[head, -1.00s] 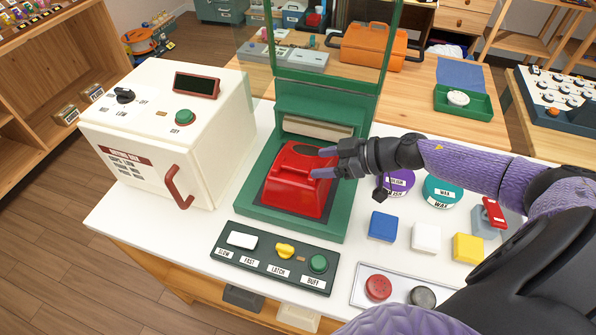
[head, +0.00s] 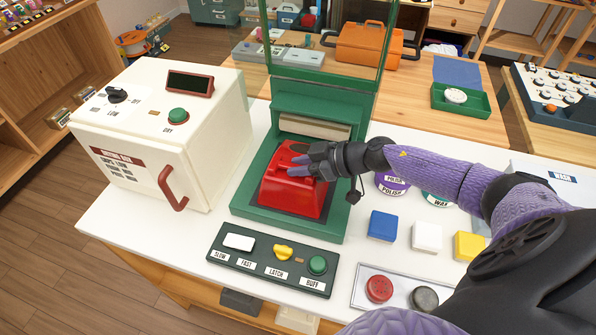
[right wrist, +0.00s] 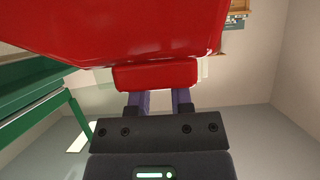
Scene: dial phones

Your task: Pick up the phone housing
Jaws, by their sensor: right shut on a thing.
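The red phone housing (head: 292,192) sits on the dark pad inside the green buffing machine (head: 340,228). My right gripper (head: 300,164) reaches in from the right at the top of the housing and is shut on it. In the right wrist view the red housing (right wrist: 155,35) fills the top of the picture, and a red raised part of it sits between the two fingers of my right gripper (right wrist: 155,95). I cannot tell whether the housing is clear of the pad. My left gripper does not show.
A white oven (head: 160,135) with a red handle stands left. A green control panel (head: 275,260) lies in front. Blue (head: 382,225), white (head: 427,236) and yellow (head: 469,246) blocks and round polish tins (head: 392,187) stand right. A clear guard (head: 325,35) rises behind.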

